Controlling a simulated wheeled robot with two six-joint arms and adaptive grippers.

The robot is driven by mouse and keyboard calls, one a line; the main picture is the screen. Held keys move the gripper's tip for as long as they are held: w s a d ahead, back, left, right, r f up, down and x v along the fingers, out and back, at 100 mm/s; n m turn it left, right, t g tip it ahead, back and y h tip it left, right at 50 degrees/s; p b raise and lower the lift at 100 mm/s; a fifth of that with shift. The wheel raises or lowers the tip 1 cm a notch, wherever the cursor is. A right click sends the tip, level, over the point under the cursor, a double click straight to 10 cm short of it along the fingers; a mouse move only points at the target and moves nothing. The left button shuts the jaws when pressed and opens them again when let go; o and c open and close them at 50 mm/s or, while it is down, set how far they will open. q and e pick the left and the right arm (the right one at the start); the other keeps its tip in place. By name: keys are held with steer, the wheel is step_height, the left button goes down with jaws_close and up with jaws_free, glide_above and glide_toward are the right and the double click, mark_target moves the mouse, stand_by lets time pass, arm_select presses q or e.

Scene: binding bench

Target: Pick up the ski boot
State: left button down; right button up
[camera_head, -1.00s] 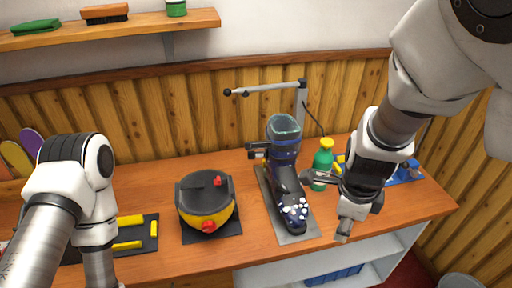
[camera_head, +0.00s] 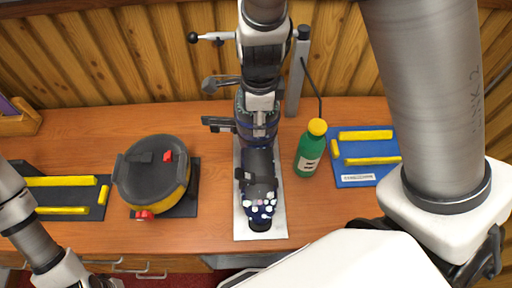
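The ski boot (camera_head: 258,163) is dark blue with white dots on its toe. It stands upright on a grey plate (camera_head: 276,218), toe toward me. My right gripper (camera_head: 240,95) is over the top of the boot's cuff. Its fingers are spread: one sticks out left of the cuff, the other points down at the cuff opening. The gripper hides much of the cuff, and I cannot tell if it touches. My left arm shows at the lower left, with its fingers outside the picture.
A green bottle (camera_head: 309,150) with a yellow cap stands close right of the boot. A stand with a post (camera_head: 297,75) and bar rises behind. A black and yellow pot (camera_head: 152,175) sits left on a dark mat. A blue mat (camera_head: 365,178) with yellow bars lies right.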

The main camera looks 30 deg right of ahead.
glide_above(260, 146)
step_height(260, 146, down, 6)
steer(key=shift+d+r, duration=0.15)
steer(key=shift+r, duration=0.05)
steer(key=shift+w+f, duration=0.15)
steer(key=shift+w, duration=0.05)
steer(key=shift+c, duration=0.7)
steer(key=shift+s, duration=0.2)
jaws_close()
steer(key=shift+r, duration=0.2)
steer(key=shift+r, duration=0.1)
